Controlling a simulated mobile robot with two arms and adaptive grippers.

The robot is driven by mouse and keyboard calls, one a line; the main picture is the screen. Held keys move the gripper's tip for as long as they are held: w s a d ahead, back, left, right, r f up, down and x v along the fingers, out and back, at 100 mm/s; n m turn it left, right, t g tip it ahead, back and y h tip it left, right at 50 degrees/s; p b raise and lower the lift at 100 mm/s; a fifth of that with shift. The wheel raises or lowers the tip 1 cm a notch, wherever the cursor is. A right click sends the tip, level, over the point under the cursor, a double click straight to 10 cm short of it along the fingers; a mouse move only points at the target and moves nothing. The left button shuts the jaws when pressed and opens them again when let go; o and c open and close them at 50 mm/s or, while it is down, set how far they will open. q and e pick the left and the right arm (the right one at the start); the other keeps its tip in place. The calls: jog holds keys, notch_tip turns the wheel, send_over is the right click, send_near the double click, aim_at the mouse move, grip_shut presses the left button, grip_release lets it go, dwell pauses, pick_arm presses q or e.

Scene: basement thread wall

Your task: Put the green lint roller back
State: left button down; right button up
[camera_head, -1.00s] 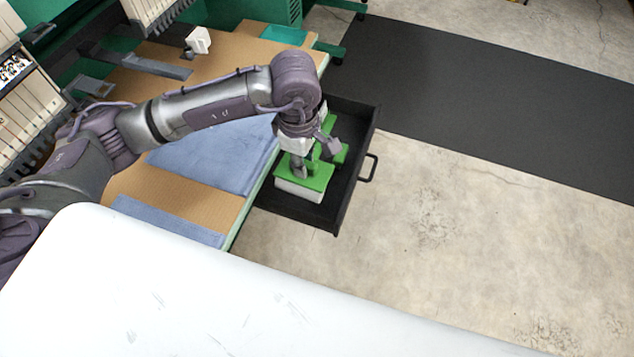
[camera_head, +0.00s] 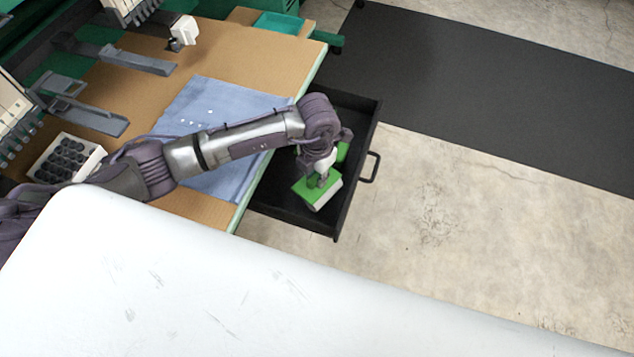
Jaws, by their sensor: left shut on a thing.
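The green lint roller (camera_head: 324,199), green on top with a white lower side, is at the open black drawer (camera_head: 282,212) and looks tilted. My left gripper (camera_head: 319,180) comes down over it from above and is shut on it; the fingertips are partly hidden. I cannot tell whether the roller touches the drawer floor. Another green patch (camera_head: 343,151) shows behind the wrist; I cannot tell whether it belongs to the same thing. My right gripper is not in view.
A blue cloth (camera_head: 200,98) with small white specks lies on the brown worktable (camera_head: 240,55) left of the drawer. A white tray of dark round pieces (camera_head: 85,147) is at far left. A teal tray (camera_head: 280,22) is at the back. The floor right of the drawer is clear.

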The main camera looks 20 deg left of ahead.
pick_arm(q)
notch_tip(320, 180, down, 3)
jog(key=shift+f, duration=0.6)
jog(key=shift+f, duration=0.1)
jog(key=c, duration=1.1)
grip_release()
jog(key=shift+o, duration=0.2)
jog(key=shift+r+p, duration=0.35)
jog(key=shift+r, duration=0.05)
notch_tip(320, 180, up, 12)
jog(key=p, duration=0.8)
jog(key=shift+f+p, duration=0.15)
jog(key=shift+p, duration=0.2)
